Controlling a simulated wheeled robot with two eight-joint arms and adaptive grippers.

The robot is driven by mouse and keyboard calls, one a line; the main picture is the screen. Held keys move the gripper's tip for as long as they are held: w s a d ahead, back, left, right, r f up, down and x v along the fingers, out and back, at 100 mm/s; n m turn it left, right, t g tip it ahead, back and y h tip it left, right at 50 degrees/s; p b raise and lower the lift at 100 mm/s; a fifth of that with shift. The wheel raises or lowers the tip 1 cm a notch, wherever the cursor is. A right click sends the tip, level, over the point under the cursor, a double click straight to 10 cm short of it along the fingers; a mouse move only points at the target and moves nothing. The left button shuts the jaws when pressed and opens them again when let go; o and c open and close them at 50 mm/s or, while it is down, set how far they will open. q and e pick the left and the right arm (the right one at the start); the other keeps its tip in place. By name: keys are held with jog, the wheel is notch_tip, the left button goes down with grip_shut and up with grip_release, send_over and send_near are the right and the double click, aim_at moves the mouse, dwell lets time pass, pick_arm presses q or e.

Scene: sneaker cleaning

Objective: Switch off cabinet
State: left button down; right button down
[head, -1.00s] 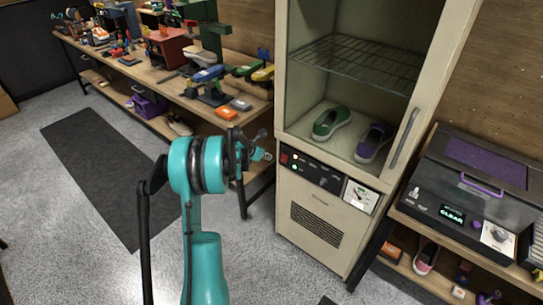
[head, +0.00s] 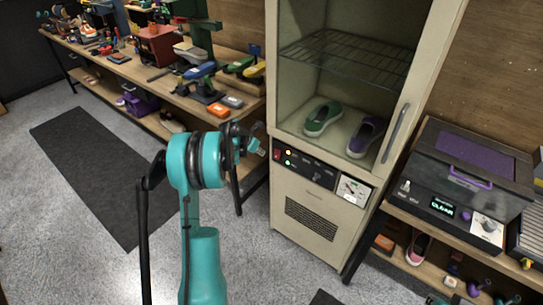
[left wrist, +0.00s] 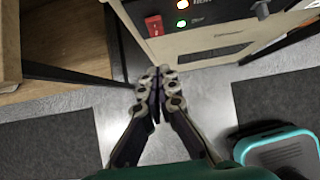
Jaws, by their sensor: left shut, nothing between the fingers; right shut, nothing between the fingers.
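The cream cabinet (head: 308,255) stands right of centre with its glass door showing a green shoe (head: 322,119) and a purple shoe (head: 366,137) inside. Its black control panel (head: 308,170) has a red switch (head: 277,154), also in the left wrist view (left wrist: 154,26). An amber light (head: 289,153) and a green light (head: 288,163) are lit. My left gripper (head: 262,153) is just left of the switch in the head view. In the left wrist view it is shut and empty (left wrist: 157,80), below the switch in the picture, with floor visible around it. My right gripper is not in view.
A long workbench (head: 150,80) with tools stands at the left. A black machine with a purple window (head: 480,158) sits on a bench right of the cabinet. A dark mat (head: 85,170) lies on the grey floor, which is open in front of the cabinet.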

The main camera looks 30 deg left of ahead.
pick_arm(q)
jog(key=b, duration=0.4)
send_near(276, 158)
notch_tip(276, 158, down, 4)
jog(key=w, duration=0.1)
jog(key=w+f+b, duration=0.1)
jog(key=w, duration=0.1)
jog(key=shift+w+d+f, duration=0.1)
jog(key=shift+w+d, duration=0.15)
jog(key=shift+w, duration=0.05)
